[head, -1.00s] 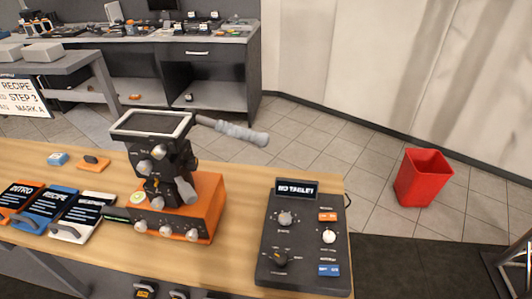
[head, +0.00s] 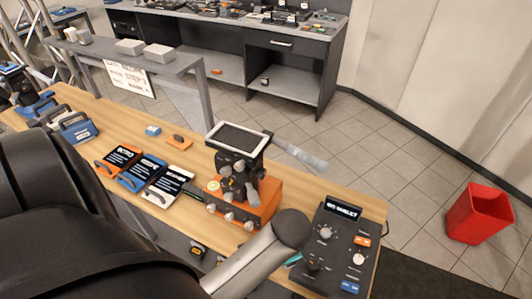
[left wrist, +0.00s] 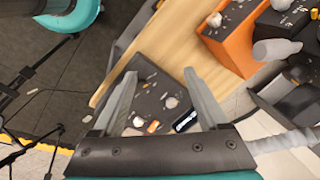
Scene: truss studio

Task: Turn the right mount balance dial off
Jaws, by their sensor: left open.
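A camera mount (head: 238,170) with a flat tilted top plate and a pan handle (head: 300,156) stands on an orange base (head: 262,204). Small silver knobs (head: 229,217) line the base's front; their labels are too small to read, so I cannot tell which is the balance dial. The orange base also shows in the left wrist view (left wrist: 232,45), with a knob (left wrist: 215,20) on its face. My left gripper (left wrist: 163,88) is open and empty, its fingers over the dark control box (left wrist: 150,82), apart from the base. In the head view my arm hides it. My right gripper is not in view.
The control box (head: 340,237) with dials and a lit display stands right of the mount on the wooden table (head: 358,197). Several label cards (head: 145,173) lie to the left. Another blue-based device (head: 78,128) stands further left. A red bin (head: 480,213) is on the floor.

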